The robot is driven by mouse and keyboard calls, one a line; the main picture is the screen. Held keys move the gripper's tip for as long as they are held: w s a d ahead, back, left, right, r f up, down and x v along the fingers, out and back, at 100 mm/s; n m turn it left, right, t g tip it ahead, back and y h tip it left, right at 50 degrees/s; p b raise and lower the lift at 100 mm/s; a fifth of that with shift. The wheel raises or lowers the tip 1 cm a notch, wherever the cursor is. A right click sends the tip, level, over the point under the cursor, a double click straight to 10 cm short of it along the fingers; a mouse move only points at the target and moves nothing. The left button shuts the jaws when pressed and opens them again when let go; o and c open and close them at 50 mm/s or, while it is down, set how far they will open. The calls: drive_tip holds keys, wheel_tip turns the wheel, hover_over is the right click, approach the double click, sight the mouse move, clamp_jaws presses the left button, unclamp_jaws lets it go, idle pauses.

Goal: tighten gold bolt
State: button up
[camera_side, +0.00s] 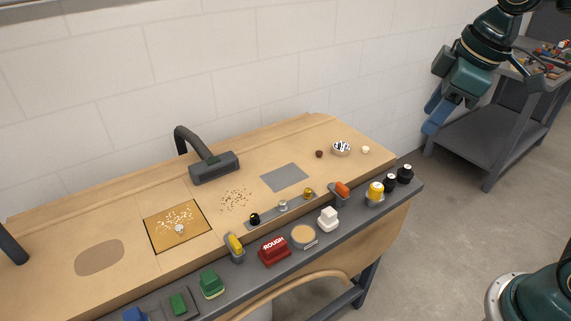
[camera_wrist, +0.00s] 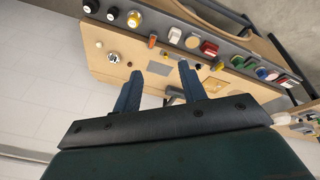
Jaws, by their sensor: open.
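The gold bolt (camera_side: 308,194) stands at the right end of a grey metal strip (camera_side: 295,201) on the wooden bench. A silver bolt (camera_side: 283,205) is in the middle of the strip and a black one (camera_side: 254,218) at its left end. In the wrist view the gold bolt seems to be a small gold spot (camera_wrist: 163,54), seen beyond the fingers. My gripper (camera_side: 434,113) has blue fingers and is raised off the bench's right end, well away from the bolt. In the wrist view my gripper (camera_wrist: 160,69) has its fingers apart with nothing between them.
A grey front ledge carries a red block marked ROUGH (camera_side: 274,250), a white block (camera_side: 328,219), an orange-topped piece (camera_side: 341,191), a yellow knob (camera_side: 375,191) and black knobs (camera_side: 405,174). A dark hammer-like tool (camera_side: 213,167) lies at the back. A grey cart (camera_side: 490,145) stands right.

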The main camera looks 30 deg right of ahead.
drive_tip(key=w+a+f+n+g, duration=0.1)
drive_tip(key=w+a+f+n, duration=0.15)
drive_tip(key=w, duration=0.35)
drive_tip(key=w+a+f+n+g, duration=0.1)
drive_tip(key=w+f+n, duration=0.1)
drive_tip(key=w+n, duration=0.3)
drive_tip(key=n+g, duration=0.2)
drive_tip(key=n, duration=0.4)
hover_over(308, 190)
wheel_tip(308, 190, down, 12)
drive_tip(key=r, duration=0.1)
drive_tip(key=shift+f, duration=0.25)
wheel_tip(308, 190, down, 14)
drive_tip(key=shift+r, duration=0.1)
drive_tip(key=shift+c, duration=0.2)
clamp_jaws()
